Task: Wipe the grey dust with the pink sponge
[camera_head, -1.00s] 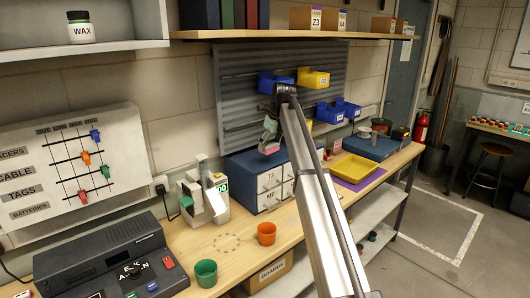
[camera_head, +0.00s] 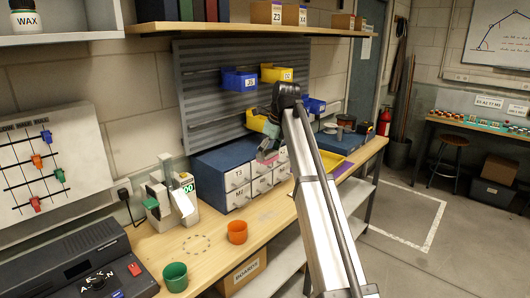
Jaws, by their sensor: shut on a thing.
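My gripper (camera_head: 266,143) is raised in front of the drawer cabinet, above the wooden bench. It is shut on the pink sponge (camera_head: 267,158), which shows as a small pink block at the fingertips. Part of the sponge is hidden by the fingers. The sponge is well above the bench and apart from this patch.
An orange cup (camera_head: 237,232) and a green cup (camera_head: 174,277) stand near the bench's front edge. A blue drawer cabinet (camera_head: 224,160) and a white device (camera_head: 170,195) stand behind. A yellow tray (camera_head: 331,165) is at right.

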